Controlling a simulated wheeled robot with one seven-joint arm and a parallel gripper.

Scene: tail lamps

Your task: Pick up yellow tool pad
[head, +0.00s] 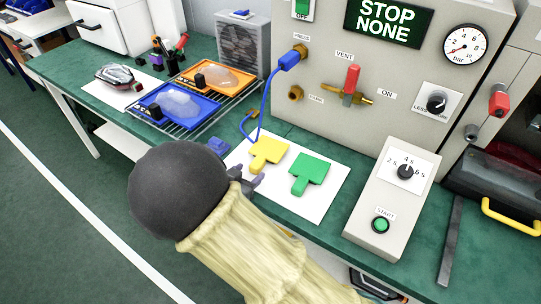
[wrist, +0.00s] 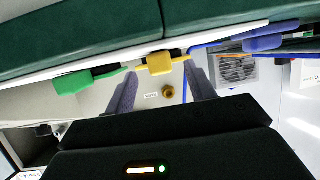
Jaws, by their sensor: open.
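The yellow tool pad (head: 268,152) lies on a white sheet (head: 318,206) on the green bench, with its short handle toward the lower left. A green tool pad (head: 309,172) lies just to its right. My gripper (head: 250,181) is open and empty at the near edge of the sheet, just short of the yellow pad's handle. In the wrist view, which looks upside down, the yellow pad (wrist: 159,63) shows between the two fingers, apart from them. The green pad (wrist: 88,81) is outside the left finger there. My arm hides part of the bench front.
A control box (head: 392,200) with a dial and green start button stands right of the sheet. A blue hose (head: 250,115) runs from the tall panel down by the yellow pad.

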